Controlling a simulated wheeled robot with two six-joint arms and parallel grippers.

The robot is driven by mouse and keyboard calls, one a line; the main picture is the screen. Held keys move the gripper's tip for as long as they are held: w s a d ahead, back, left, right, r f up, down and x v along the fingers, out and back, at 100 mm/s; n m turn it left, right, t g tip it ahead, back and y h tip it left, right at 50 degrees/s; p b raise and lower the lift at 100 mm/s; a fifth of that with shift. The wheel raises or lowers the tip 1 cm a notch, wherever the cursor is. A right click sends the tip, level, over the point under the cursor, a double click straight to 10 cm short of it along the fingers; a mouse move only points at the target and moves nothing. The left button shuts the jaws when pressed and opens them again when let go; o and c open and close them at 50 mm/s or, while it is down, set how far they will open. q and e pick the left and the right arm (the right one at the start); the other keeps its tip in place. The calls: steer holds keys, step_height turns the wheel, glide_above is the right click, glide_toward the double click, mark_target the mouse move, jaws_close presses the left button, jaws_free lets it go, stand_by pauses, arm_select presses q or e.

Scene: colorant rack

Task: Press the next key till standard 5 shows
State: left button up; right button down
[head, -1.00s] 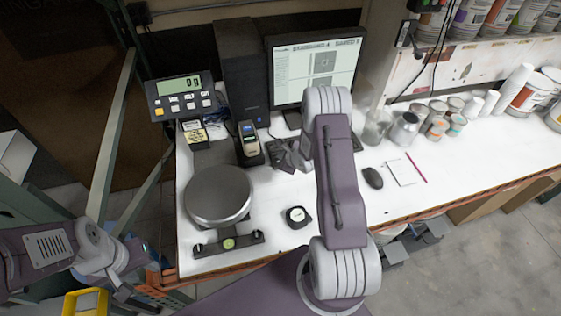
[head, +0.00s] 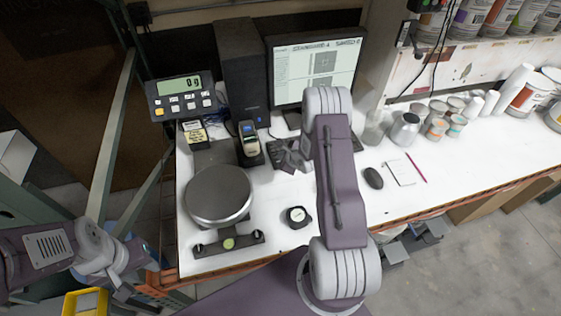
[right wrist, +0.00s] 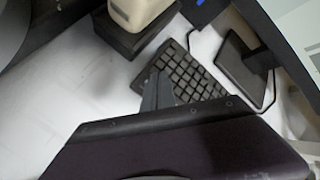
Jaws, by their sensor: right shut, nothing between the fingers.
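The monitor (head: 345,62) at the back shows a page with a heading that seems to read standard 4, though it is small and blurred. The black keyboard (head: 353,143) lies in front of it, partly hidden by my right arm; it is clearer in the right wrist view (right wrist: 205,84). My right gripper (head: 288,160) is shut and empty at the keyboard's left end. In the right wrist view its fingers (right wrist: 156,92) cover some keys; whether they touch one I cannot tell. My left gripper (head: 125,284) is low at the left, away from the keyboard, its jaws unclear.
A handheld instrument (head: 249,143) stands just left of the keyboard. A mouse (head: 373,178), a notepad (head: 400,173) and several jars are to the right.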

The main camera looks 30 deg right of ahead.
steer(key=shift+f, duration=0.45)
steer(key=shift+f+b, duration=0.3)
steer(key=shift+b, duration=0.1)
stand_by(0.6)
stand_by(0.3)
steer(key=shift+r+p, duration=0.8)
steer(key=shift+p, duration=0.05)
step_height(320, 180, up, 5)
steer(key=p, duration=0.5)
steer(key=shift+f, duration=0.1)
stand_by(0.3)
